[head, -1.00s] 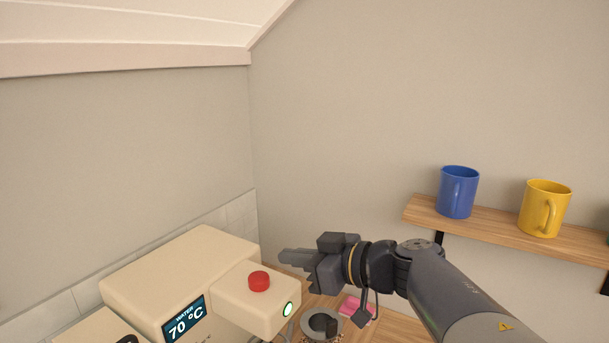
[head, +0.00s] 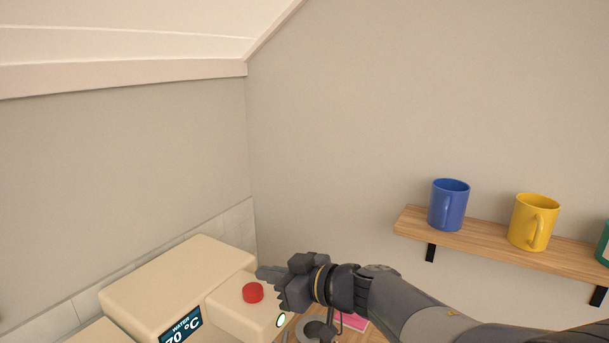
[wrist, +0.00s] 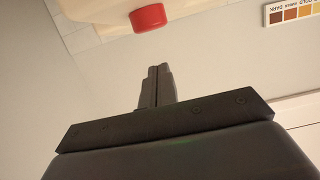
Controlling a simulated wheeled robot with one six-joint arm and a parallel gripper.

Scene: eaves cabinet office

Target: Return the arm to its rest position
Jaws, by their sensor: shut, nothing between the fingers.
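My gripper (head: 268,273) is shut and empty. In the head view its fingertips are just right of the red button (head: 253,293) on top of the cream water machine (head: 175,275), and my arm reaches in from the lower right. In the wrist view the shut fingers (wrist: 155,72) point toward the red button (wrist: 148,17), with a visible gap between them. The machine's display reads a water temperature of 70 °C. A green-white light (head: 281,320) glows on its front.
A wooden shelf (head: 480,237) on the right wall holds a blue mug (head: 448,206), a yellow mug (head: 534,222) and a green item (head: 604,245) cut off at the edge. A pink item (head: 353,321) and a grey ring-shaped item (head: 316,330) lie below my arm. The wall space above my arm is clear.

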